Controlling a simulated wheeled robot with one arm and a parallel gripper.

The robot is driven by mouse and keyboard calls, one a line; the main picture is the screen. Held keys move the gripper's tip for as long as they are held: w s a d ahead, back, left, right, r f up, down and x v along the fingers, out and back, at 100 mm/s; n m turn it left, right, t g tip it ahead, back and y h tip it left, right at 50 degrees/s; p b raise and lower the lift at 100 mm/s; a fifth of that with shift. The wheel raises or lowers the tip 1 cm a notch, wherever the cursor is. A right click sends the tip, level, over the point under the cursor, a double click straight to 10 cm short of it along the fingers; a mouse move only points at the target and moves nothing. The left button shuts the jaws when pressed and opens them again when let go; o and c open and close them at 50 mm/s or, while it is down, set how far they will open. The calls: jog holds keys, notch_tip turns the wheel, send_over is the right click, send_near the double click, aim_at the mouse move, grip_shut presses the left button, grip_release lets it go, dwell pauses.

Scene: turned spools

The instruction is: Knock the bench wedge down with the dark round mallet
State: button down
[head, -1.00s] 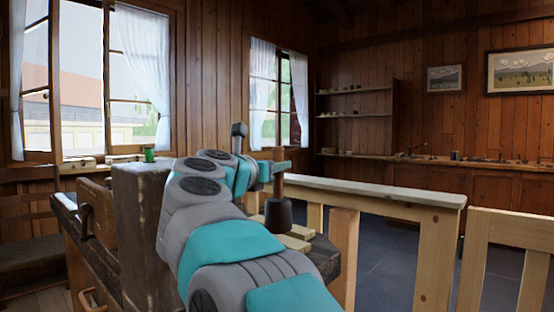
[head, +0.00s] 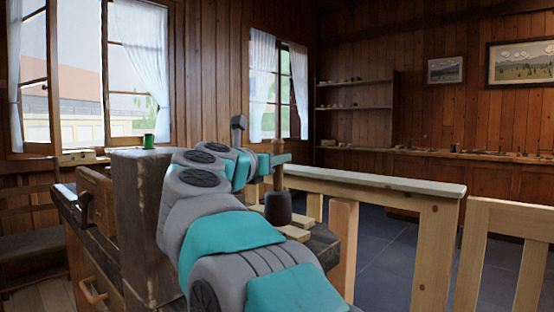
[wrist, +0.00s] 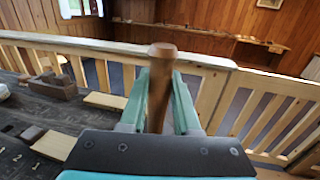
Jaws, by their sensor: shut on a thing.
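The dark round mallet (head: 278,208) hangs upright, its black head down and its brown handle up. My gripper (head: 274,162) is shut on the handle. In the wrist view the handle (wrist: 159,85) stands between the two teal fingers of my gripper (wrist: 160,98), and the head is hidden. Pale flat wood pieces (head: 292,231) lie on the dark bench beneath and beside the mallet head; I cannot tell whether the head touches anything. In the wrist view pale strips (wrist: 106,101) lie left of the fingers. I cannot tell which piece is the wedge.
The dark bench top (wrist: 30,116) carries painted numbers and a brown wooden block (wrist: 56,87) at left. A pale wooden railing (head: 370,182) runs behind and to the right. A green cup (head: 149,141) stands at left, near the windows.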

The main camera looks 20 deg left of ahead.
aim_at(275, 175)
jog(key=f+b, duration=0.3)
jog(key=shift+s+f, duration=0.15)
jog(key=shift+s, duration=0.05)
jog(key=shift+a+r, duration=0.1)
jog(key=shift+r, duration=0.15)
jog(key=shift+r+p, duration=1.25)
jog(key=shift+r, duration=0.3)
jog(key=shift+f, duration=0.15)
notch_tip(275, 175, down, 4)
jog(key=b, duration=0.4)
jog(key=shift+b, duration=0.3)
